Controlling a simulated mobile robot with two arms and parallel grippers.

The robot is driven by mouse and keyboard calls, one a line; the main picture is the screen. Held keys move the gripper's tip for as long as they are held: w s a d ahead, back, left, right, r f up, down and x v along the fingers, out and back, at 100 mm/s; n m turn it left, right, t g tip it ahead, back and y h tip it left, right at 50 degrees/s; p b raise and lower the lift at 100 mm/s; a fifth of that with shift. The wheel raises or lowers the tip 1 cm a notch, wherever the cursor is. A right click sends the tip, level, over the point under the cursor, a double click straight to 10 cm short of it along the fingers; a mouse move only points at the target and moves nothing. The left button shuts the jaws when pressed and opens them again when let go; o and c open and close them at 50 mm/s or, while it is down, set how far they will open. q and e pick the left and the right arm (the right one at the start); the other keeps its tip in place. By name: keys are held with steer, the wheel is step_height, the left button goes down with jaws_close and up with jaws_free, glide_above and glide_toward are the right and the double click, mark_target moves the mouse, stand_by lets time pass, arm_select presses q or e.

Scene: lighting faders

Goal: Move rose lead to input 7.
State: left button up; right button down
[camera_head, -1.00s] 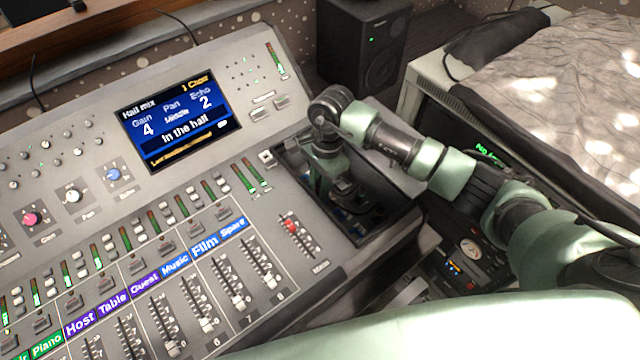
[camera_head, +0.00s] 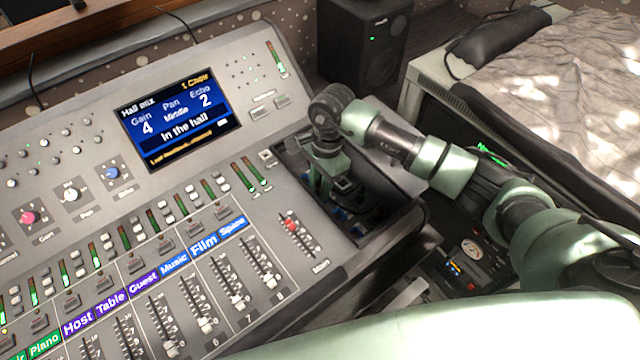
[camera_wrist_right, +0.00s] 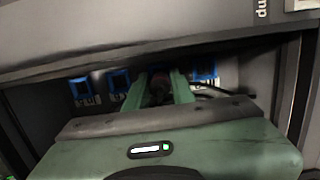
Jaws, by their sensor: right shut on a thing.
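My right gripper (camera_head: 350,205) reaches down into the dark recess at the right end of the mixing desk. In the right wrist view its green fingers (camera_wrist_right: 158,84) are shut on a dark, reddish plug that I take to be the rose lead (camera_wrist_right: 158,92). A dark cable runs off to the right of the fingers. Blue sockets line the back of the recess: one at the left (camera_wrist_right: 79,91), one left of the fingers (camera_wrist_right: 118,80) and one right of them (camera_wrist_right: 206,73). Input numbers are not readable, and I cannot tell whether the plug sits in a socket. My left gripper is not in view.
The mixing desk (camera_head: 262,205) with faders, knobs and a lit screen (camera_head: 178,118) fills the left. The recess walls stand close around my right gripper. A black speaker (camera_head: 365,45) stands behind, and a panel with a dial (camera_head: 470,268) lies at the lower right.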

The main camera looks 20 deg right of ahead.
steer(key=shift+f+b, duration=0.8)
steer(key=shift+b, duration=1.3)
stand_by(3.5)
steer(key=shift+s+f+b, duration=0.1)
steer(key=shift+f+b, duration=0.1)
steer(key=shift+b, duration=0.15)
steer(key=shift+s+f, duration=0.1)
stand_by(0.5)
steer(key=c, duration=1.2)
jaws_free()
steer(key=shift+o, duration=0.4)
steer(key=shift+w, duration=0.25)
